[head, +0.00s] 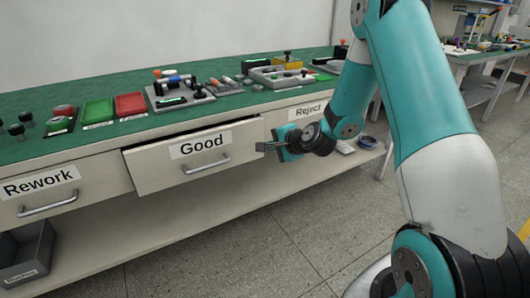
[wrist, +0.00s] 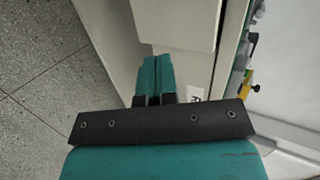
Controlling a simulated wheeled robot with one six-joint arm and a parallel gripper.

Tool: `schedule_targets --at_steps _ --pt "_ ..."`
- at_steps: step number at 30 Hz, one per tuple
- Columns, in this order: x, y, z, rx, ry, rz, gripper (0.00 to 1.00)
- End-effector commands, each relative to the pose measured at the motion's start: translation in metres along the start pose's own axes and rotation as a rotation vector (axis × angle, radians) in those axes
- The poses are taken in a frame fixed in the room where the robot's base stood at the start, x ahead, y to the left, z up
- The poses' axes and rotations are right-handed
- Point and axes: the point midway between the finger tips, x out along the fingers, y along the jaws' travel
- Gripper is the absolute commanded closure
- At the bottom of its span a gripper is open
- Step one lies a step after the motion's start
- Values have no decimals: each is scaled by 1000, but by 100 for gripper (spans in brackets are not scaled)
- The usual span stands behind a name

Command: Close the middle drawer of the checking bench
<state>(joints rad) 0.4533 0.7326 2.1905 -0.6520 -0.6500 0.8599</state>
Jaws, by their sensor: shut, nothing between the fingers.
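The middle drawer (head: 150,172) of the checking bench, labelled "Good", stands partly pulled out, with a dark gap above its front. It has a grey bar handle (head: 207,164). My gripper (head: 262,147) is beside the right end of the drawer front, in front of the "Reject" drawer (head: 281,119). In the wrist view my gripper (wrist: 157,62) is shut and empty. The pale drawer (wrist: 175,22) shows just beyond the fingertips there; whether they touch it I cannot tell. My arm hides part of the "Reject" drawer.
The "Rework" drawer (head: 85,178) at left looks shut. The green bench top (head: 80,93) carries red and green trays, fixtures and small parts. A grey bin (head: 28,258) sits on the lower shelf (head: 130,246). The floor (head: 260,255) in front is clear. Another table stands at the far right.

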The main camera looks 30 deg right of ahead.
Motion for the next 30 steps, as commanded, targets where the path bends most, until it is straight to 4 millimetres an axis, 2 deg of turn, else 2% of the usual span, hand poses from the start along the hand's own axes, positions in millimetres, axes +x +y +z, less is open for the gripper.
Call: schedule_targets --at_steps 1,6,12,17,22,30 --pt "14 27 3 -5 -10 -59 100" --pt "15 40 8 -17 2 -267 100" --pt "4 49 -4 -4 92 -440 100" --pt "-4 49 -13 7 144 -498 100" --pt "-6 41 -15 10 157 -510 100" --pt "18 20 -19 9 154 -509 100"
